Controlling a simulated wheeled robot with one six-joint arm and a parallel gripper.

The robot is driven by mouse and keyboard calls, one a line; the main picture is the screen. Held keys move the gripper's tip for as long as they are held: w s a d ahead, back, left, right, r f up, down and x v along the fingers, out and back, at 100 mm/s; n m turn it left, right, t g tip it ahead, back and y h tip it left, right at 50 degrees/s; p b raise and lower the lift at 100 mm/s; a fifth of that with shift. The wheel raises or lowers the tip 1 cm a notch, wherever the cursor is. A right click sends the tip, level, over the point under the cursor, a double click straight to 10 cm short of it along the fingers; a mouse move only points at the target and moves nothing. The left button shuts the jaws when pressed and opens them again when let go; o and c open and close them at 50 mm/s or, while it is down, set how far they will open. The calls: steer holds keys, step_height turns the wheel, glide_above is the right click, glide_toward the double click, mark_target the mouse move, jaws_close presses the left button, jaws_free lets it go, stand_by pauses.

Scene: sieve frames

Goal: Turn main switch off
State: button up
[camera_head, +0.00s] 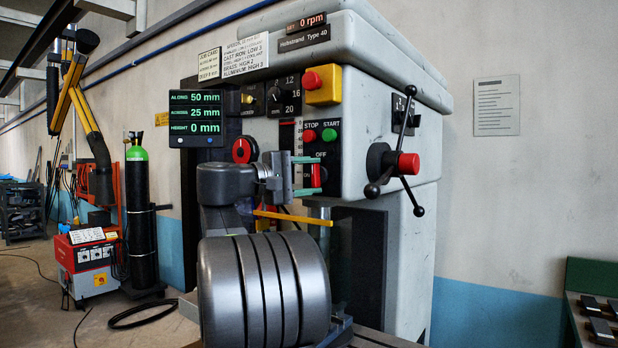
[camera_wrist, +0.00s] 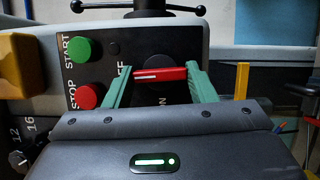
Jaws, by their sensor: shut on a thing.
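The main switch has a red bar handle (camera_head: 316,177) on the machine's black front panel, below the red STOP and green START buttons. The bar stands upright in the head view, with OFF just above it and ON to its left. In the wrist view the red handle (camera_wrist: 158,74) lies level, its white line at the end towards the partly hidden OFF label. My gripper (camera_head: 311,176) has its green fingers at the two ends of the bar and is shut on it. In the wrist view my gripper (camera_wrist: 160,78) spans the bar lengthwise.
A yellow bar (camera_head: 292,215) runs just below my gripper. The STOP button (camera_head: 309,135), START button (camera_head: 329,134) and yellow-boxed red button (camera_head: 322,84) are close above. A lever hub (camera_head: 385,165) stands out at right. The rpm display (camera_head: 306,22) reads 0.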

steer(key=shift+m, duration=0.4)
steer(key=o, duration=1)
steer(key=b+v, duration=0.1)
steer(key=v, duration=1.3)
steer(key=shift+r, duration=0.1)
steer(key=shift+w+d, duration=0.1)
steer(key=p+x, duration=0.1)
steer(key=x, duration=1.2)
steer(key=shift+w+d, duration=0.15)
steer(key=shift+d, duration=0.2)
